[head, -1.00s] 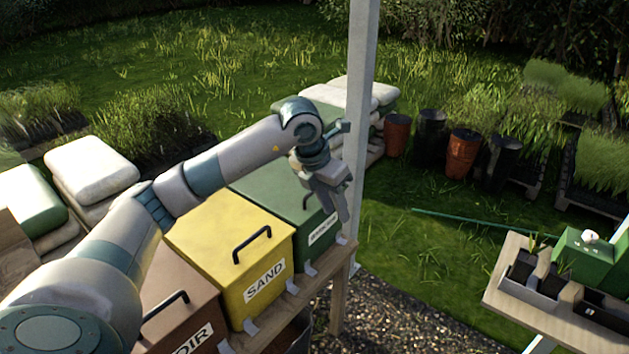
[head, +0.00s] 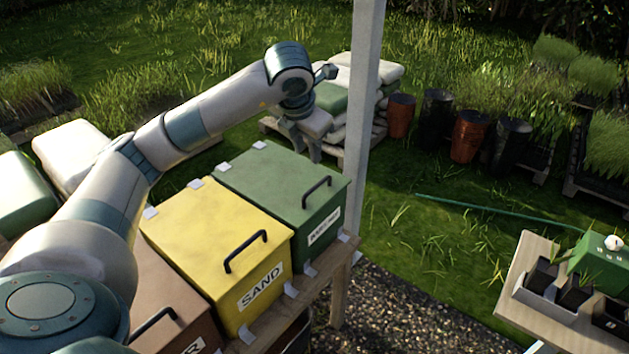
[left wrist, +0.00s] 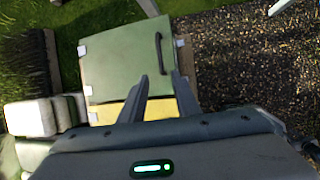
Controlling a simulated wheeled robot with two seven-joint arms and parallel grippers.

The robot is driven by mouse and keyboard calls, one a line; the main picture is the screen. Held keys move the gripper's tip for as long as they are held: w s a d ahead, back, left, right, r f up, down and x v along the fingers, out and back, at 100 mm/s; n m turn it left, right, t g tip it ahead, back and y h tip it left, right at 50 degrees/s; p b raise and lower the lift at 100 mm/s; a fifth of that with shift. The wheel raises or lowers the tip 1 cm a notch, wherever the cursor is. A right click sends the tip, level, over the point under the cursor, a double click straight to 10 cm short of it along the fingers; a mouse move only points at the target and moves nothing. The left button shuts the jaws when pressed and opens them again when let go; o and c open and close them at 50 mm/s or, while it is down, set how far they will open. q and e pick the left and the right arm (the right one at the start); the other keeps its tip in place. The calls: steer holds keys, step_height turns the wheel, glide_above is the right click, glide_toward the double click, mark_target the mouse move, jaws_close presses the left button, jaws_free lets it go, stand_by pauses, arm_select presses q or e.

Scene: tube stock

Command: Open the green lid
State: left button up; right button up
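The green lid (head: 285,175) lies flat and closed on the green bin (head: 325,228). Its dark handle (head: 317,188) is near the front edge, and pale hinges show at its far edge. My right gripper is not in view.
The yellow SAND bin (head: 215,235) stands beside the green one, with a brown bin (head: 165,290) nearer. A white post (head: 363,110) rises close to the green bin's right. Stacked bags (head: 365,75) lie behind. Gravel (head: 375,310) is clear in front.

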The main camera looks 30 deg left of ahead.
mark_target(315, 186)
arm_select(q)
steer(key=p+x, duration=0.5)
steer(key=x, duration=1.1)
steer(key=shift+w+a+f, duration=0.1)
steer(key=shift+w+f, duration=0.35)
steer(key=shift+f, duration=0.3)
steer(key=shift+c, duration=0.6)
steer(key=shift+a, duration=0.1)
jaws_close()
